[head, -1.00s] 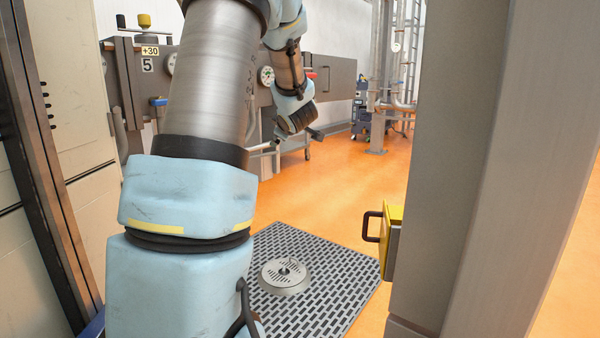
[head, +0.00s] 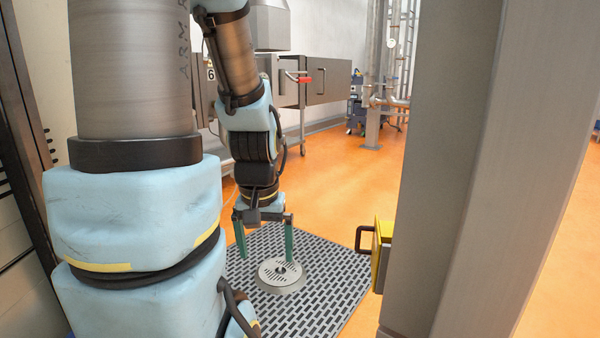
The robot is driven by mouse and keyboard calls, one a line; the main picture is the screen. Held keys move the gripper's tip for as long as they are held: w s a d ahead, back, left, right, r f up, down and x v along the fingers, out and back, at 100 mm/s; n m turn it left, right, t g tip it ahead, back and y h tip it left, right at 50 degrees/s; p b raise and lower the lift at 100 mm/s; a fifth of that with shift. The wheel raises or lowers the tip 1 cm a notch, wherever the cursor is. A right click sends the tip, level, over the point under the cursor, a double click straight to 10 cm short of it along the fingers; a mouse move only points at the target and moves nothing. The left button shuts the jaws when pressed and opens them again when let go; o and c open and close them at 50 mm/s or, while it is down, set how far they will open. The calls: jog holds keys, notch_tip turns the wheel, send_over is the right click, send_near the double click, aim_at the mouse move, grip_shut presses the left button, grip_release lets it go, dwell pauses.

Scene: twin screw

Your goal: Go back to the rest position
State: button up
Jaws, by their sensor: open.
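My gripper (head: 264,238) hangs at the end of my arm in the middle of the head view, fingers pointing down. Its two green fingers are spread well apart with nothing between them. In the picture it is just above a round slotted metal disc (head: 281,288) with a dark centre, which lies on a grey perforated floor mat (head: 322,262). I cannot tell the exact height of the fingers over the disc. My upper arm fills the left of the view.
A wide grey post (head: 440,170) stands close on the right, with a yellow box with a dark handle (head: 379,250) on its left side. Steel machinery (head: 325,82) and pipes (head: 393,65) stand behind. The orange floor (head: 345,180) between is open.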

notch_tip(320, 180, up, 16)
jog(key=p, duration=1.4)
